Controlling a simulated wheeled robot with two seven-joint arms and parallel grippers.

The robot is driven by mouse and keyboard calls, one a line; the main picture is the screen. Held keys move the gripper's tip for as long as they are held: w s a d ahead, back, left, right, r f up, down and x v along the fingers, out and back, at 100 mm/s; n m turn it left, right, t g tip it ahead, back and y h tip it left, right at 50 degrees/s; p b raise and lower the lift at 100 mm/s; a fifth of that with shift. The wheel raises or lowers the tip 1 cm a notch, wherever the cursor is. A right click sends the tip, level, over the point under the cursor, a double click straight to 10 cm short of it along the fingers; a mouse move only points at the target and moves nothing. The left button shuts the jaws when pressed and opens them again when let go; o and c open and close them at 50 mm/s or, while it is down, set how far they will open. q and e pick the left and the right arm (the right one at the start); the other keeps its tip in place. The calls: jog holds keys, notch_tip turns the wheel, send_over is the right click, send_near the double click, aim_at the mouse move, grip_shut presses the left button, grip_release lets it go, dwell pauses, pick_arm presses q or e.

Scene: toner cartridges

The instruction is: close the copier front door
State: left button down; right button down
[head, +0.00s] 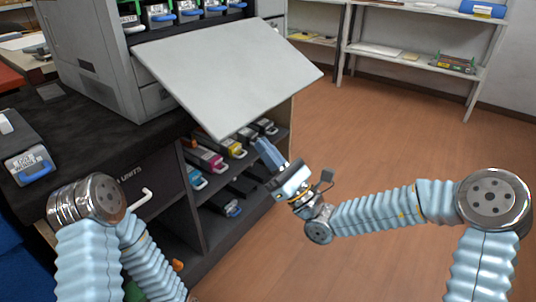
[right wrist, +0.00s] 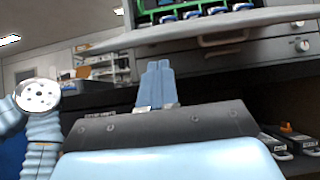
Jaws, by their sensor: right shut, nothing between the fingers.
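The copier front door (head: 228,72) is a flat light-grey panel. It is open, tilted outward and down from the front of the copier (head: 88,60), its free edge hanging over the shelf below. The right wrist view shows the door (right wrist: 200,30) nearly edge-on, above and beyond my fingertips. My right gripper (head: 268,150) is shut and empty, below the door's lower edge and in front of the shelf. Its blue fingers (right wrist: 157,80) are together in the right wrist view. I cannot tell if they touch the door. My left arm shows at lower left, but its gripper is not in view.
Toner cartridges with coloured handles (head: 160,14) sit inside the copier opening. More cartridges (head: 205,158) lie in the shelf unit under the dark counter (head: 95,135). A boxed unit (head: 28,165) stands on the counter at left. The wooden floor (head: 390,130) to the right is clear.

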aim_at(236, 111)
jog(key=p+x, duration=0.1)
jog(key=x, duration=0.6)
jog(key=shift+s+r, duration=0.1)
jog(key=p+x, duration=0.3)
jog(key=x, duration=0.1)
jog(key=shift+d, duration=0.15)
notch_tip(236, 111, up, 6)
jog(key=p, duration=0.6)
jog(key=shift+s+r, duration=0.1)
jog(key=shift+r, duration=0.3)
jog(key=shift+f, duration=0.25)
